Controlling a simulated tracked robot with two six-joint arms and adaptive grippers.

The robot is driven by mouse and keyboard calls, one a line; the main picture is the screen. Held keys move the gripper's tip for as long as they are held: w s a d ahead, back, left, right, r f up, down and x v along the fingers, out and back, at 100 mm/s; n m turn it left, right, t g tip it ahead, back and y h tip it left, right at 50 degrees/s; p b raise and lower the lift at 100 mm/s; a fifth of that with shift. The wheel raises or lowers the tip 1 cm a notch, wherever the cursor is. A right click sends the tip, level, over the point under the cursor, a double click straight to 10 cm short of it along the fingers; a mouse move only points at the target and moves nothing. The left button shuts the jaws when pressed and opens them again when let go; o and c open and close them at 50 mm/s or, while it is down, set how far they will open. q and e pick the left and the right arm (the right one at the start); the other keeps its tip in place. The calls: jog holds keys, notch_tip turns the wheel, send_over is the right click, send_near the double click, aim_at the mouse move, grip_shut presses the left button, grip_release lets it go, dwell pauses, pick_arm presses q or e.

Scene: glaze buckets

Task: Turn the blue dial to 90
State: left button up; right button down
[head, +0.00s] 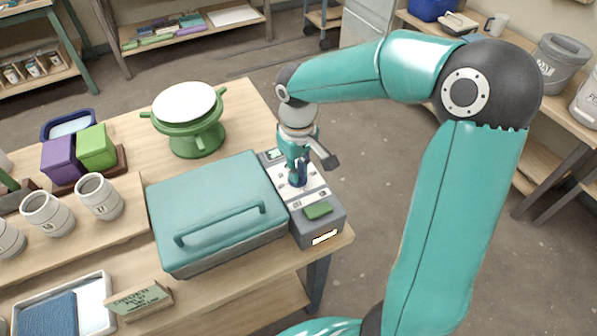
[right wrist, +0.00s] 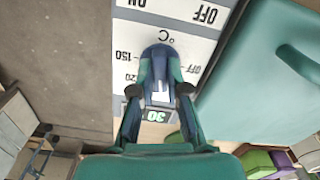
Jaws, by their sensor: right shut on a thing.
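The blue dial (head: 297,181) sits on the pale panel of the grey control box (head: 326,226), at the right side of the teal lidded box. My right gripper (head: 298,170) points down over the panel and is shut on the dial. In the right wrist view its two fingertips (right wrist: 161,56) close around the dial and hide most of it. The panel (right wrist: 190,35) shows upside-down marks OFF, °C, 150 and 120. A small lit display (right wrist: 158,115) shows green digits, partly covered by the gripper, and I cannot read them surely. My left gripper is not in view.
The teal lidded box (head: 230,190) with its handle stands right beside the control box. A green switch (head: 318,211) is on the panel's near end. A green stand with white top (head: 186,104) and several cups (head: 98,198) are left. The table's right edge is close.

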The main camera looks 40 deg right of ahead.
jog(key=shift+m+b, duration=0.35)
jog(key=shift+m, duration=0.95)
jog(key=c, duration=1.2)
grip_release()
jog(key=shift+o, duration=0.2)
notch_tip(320, 180, up, 12)
jog(key=shift+f, duration=0.1)
